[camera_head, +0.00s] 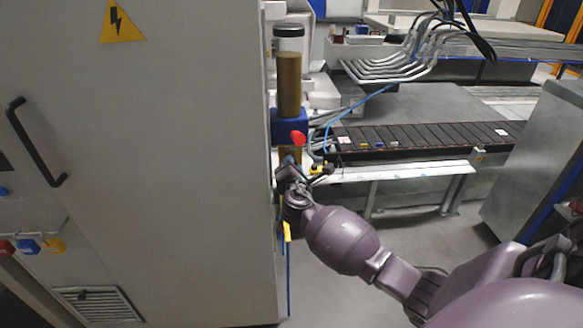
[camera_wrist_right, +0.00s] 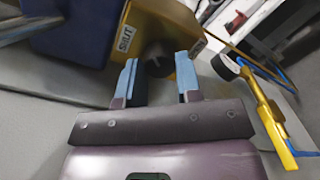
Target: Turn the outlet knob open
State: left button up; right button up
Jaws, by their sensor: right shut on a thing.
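The outlet knob (camera_wrist_right: 158,63) is a dark round piece in the right wrist view, in front of a brass-yellow block (camera_wrist_right: 146,28) marked "SHUT". My right gripper (camera_wrist_right: 157,78) has its two blue fingers on either side of the knob and is shut on it. Part of the knob is in shadow, so its turn angle cannot be told. In the head view my right gripper (camera_head: 288,170) reaches the lower end of the brass column (camera_head: 289,85), beside the grey cabinet, and hides the knob there. My left gripper is not in view.
The large grey cabinet (camera_head: 180,150) stands close on the left. A red knob (camera_head: 299,137) sits just above my right gripper. A yellow lever (camera_wrist_right: 270,115) and blue hose lie to the right in the wrist view. A conveyor (camera_head: 420,135) stands behind.

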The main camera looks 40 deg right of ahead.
jog(key=shift+m+b, duration=0.8)
jog(key=shift+m, duration=3.9)
jog(key=shift+y, duration=0.3)
jog(key=o, duration=0.9)
jog(key=shift+o, duration=0.2)
